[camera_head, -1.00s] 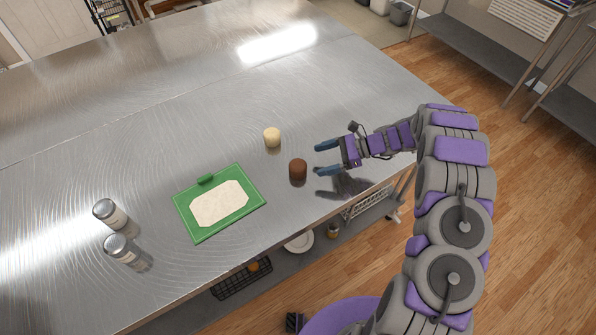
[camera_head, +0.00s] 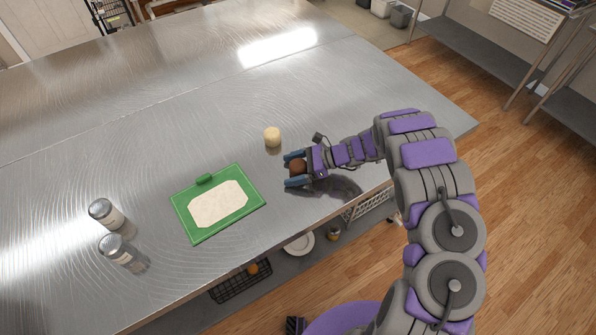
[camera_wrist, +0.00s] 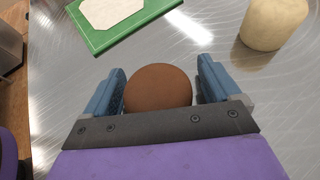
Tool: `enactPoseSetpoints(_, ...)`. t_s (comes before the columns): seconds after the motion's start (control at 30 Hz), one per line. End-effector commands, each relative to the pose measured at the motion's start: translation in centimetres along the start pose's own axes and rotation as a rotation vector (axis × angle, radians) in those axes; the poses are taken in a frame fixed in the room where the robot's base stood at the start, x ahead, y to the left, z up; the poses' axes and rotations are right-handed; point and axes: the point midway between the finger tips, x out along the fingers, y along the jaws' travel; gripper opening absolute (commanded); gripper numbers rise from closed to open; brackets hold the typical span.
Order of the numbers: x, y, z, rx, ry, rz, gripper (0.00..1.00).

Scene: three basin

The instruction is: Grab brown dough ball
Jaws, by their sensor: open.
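The brown dough ball (camera_head: 297,167) stands on the steel table, between the two blue fingers of my gripper (camera_head: 295,169). In the wrist view the brown dough ball (camera_wrist: 158,87) sits between the open fingers of my gripper (camera_wrist: 160,90), with a narrow gap showing on each side. The fingers are apart and not closed on it. Part of the ball's near side is hidden behind the gripper's palm in the wrist view.
A pale dough ball (camera_head: 272,137) stands just behind on the table, apart from my gripper. A green board (camera_head: 236,176) with a flat pale dough sheet (camera_head: 218,205) lies to the left. Two metal shakers (camera_head: 106,214) stand further left. The table's front edge is close.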

Motion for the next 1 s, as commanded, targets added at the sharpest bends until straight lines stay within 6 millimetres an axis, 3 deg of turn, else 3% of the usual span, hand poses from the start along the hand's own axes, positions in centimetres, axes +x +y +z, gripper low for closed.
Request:
enactPoseSetpoints(0.2, 0.05, -0.01, 0.06, 0.000, -0.001, 0.000, 0.90)
enactPoseSetpoints(0.8, 0.05, -0.01, 0.06, 0.000, -0.001, 0.000, 0.33)
enactPoseSetpoints(1.0, 0.04, -0.01, 0.06, 0.000, -0.001, 0.000, 0.31)
